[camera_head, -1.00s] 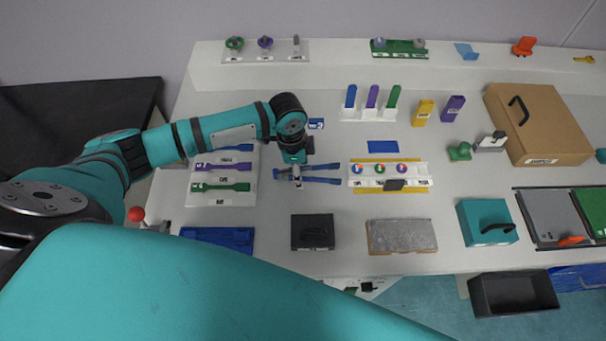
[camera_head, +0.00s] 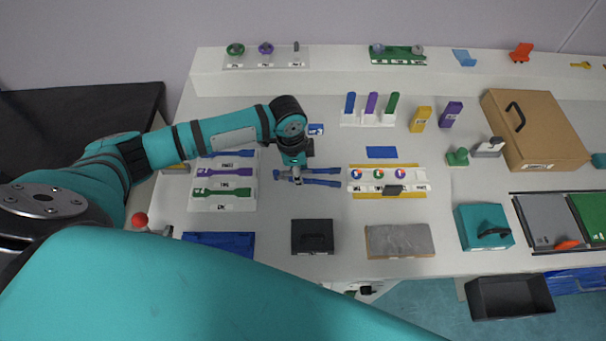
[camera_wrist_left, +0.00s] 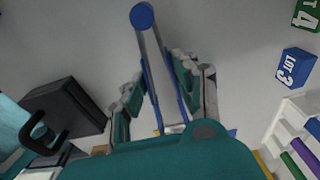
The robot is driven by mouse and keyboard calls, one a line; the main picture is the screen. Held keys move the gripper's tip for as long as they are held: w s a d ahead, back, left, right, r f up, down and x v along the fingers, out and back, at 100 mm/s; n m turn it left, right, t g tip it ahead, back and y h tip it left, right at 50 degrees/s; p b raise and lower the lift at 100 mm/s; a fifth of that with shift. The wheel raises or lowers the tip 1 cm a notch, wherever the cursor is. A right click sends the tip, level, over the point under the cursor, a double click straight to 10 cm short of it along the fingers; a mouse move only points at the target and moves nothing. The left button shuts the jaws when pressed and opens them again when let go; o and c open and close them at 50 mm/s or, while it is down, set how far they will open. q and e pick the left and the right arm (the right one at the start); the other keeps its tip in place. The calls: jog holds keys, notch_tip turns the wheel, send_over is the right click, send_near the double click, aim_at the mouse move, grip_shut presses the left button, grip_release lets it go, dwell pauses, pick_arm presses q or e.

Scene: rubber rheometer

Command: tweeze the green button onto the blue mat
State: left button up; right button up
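Blue-legged tweezers (camera_head: 322,183) lie level over the table, legs spread, pointing right towards the buttons. My left gripper (camera_head: 296,174) is around them from above. In the left wrist view its fingers (camera_wrist_left: 160,85) stand on either side of the tweezers (camera_wrist_left: 143,20), with a narrow gap seen at the left finger. The green button (camera_head: 379,174) is the middle one of three on a white holder (camera_head: 416,181), right of the tweezer tips. The blue mat (camera_head: 381,152) lies bare just behind the holder. My right gripper is out of view.
A white rack (camera_head: 222,206) with coloured tools is left of the gripper. A dark box (camera_head: 312,236) and a grey slab (camera_head: 399,240) stand in front. A blue lot block (camera_head: 316,129) and upright coloured pieces (camera_head: 371,103) stand behind. Table around the tweezers is clear.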

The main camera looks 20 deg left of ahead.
pick_arm(q)
notch_tip(320, 180, up, 10)
jog(key=p, duration=0.8)
jog(key=shift+r, duration=0.25)
jog(key=shift+s+f, duration=0.1)
